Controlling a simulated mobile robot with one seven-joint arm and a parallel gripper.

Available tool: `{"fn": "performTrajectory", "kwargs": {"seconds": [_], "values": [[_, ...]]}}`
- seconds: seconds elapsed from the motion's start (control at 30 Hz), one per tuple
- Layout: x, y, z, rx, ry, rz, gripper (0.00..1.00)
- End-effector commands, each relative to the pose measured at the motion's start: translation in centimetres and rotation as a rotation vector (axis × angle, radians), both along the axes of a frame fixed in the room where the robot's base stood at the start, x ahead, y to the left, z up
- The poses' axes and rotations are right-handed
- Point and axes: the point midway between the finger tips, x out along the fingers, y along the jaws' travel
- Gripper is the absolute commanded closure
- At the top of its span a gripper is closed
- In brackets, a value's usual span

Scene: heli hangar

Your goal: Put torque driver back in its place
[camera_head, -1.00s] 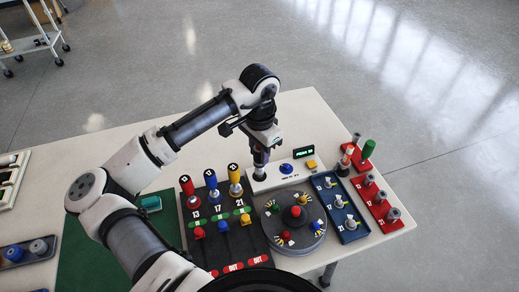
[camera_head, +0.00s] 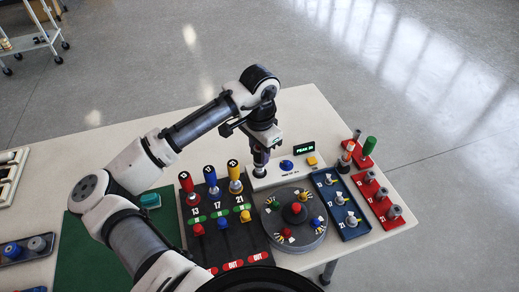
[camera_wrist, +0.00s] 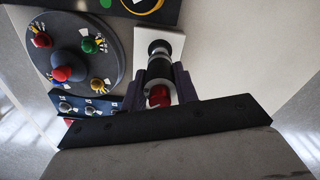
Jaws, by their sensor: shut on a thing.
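My gripper (camera_head: 261,157) is over the left end of the white tester box (camera_head: 279,178). It is shut on the torque driver, a dark upright tool with a red part (camera_wrist: 158,96) between the fingers in the wrist view. Below it is a black round piece (camera_wrist: 159,48) on the tester. I cannot tell whether the driver's tip touches or sits in it. The dark rack (camera_head: 207,257) to the left holds tools with red (camera_head: 186,184), blue (camera_head: 211,177) and yellow (camera_head: 233,168) tops above labels 13, 17 and 21. Smaller red, blue and yellow knobs stand in front, near red OUT labels.
A round grey turntable (camera_head: 315,236) with coloured knobs lies in front of the tester. A blue tray (camera_head: 346,231) and a red tray (camera_head: 381,212) stand to its right. A green cylinder (camera_head: 369,146) stands behind them. A green mat (camera_head: 90,250) lies left.

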Motion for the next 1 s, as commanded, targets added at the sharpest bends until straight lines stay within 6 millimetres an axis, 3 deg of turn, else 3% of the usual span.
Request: {"fn": "performTrajectory", "kwargs": {"seconds": [0.17,0.2,0.4,0.73,1.0], "values": [[0.0,0.0,0.0,0.000,0.000,0.000,1.00],[0.0,0.0,0.0,0.000,0.000,0.000,0.69],[0.0,0.0,0.0,0.000,0.000,0.000,0.45],[0.0,0.0,0.3,0.000,0.000,0.000,0.45],[0.0,0.0,2.1,-0.001,-0.001,0.000,0.45]]}}
